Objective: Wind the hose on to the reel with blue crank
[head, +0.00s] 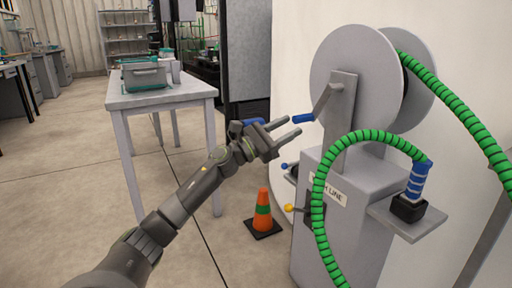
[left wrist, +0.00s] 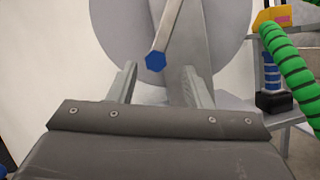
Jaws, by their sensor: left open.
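The reel (head: 352,75) has two grey discs and stands on a grey cabinet at the right in the head view. Its crank arm (head: 326,100) ends in a blue crank handle (head: 303,118). The handle shows end-on in the left wrist view (left wrist: 155,62). My left gripper (head: 293,126) is open and empty, its fingertips just short of the blue handle; in the wrist view the handle lies between and beyond the fingers. The green ribbed hose (head: 322,190) loops in front of the cabinet, and its blue-banded end (head: 417,180) stands in a black holder. My right gripper is out of view.
The cabinet (head: 345,225) has a side shelf (head: 428,222) under the hose end, and small blue and yellow knobs on its left side. An orange cone (head: 263,212) stands on the floor beside it. A table (head: 165,98) with a green-grey tote (head: 143,76) is at the left.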

